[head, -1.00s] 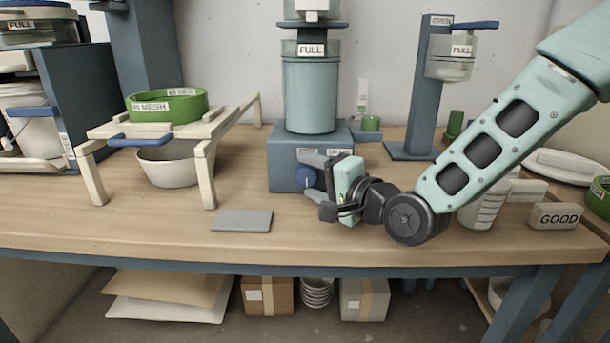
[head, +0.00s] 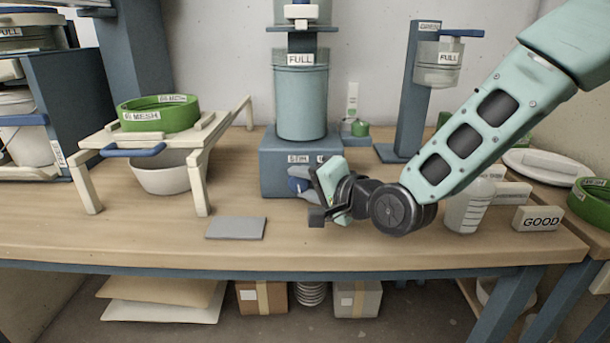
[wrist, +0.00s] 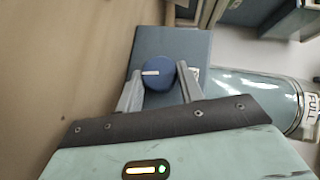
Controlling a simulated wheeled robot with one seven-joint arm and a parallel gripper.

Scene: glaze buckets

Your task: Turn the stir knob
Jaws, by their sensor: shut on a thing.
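The blue stir knob (head: 294,184) sits on the front of the blue-grey stirrer base (head: 272,160). In the wrist view the knob (wrist: 154,80) is round with a white pointer line. My gripper (head: 300,186) is at the base's front with its grey fingers around the knob. In the wrist view one finger of my gripper (wrist: 160,84) lies on each side of the knob, and it is shut on it. The gripper's body looks tilted in the head view and hides part of the base's right front. A teal bucket labelled FULL (head: 301,100) stands on the base.
A wooden stand with a green sieve (head: 158,115) and a white bowl (head: 165,178) is at left. A grey plate (head: 236,228) lies on the table in front. A translucent bottle (head: 470,205) and a GOOD block (head: 538,219) stand at right.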

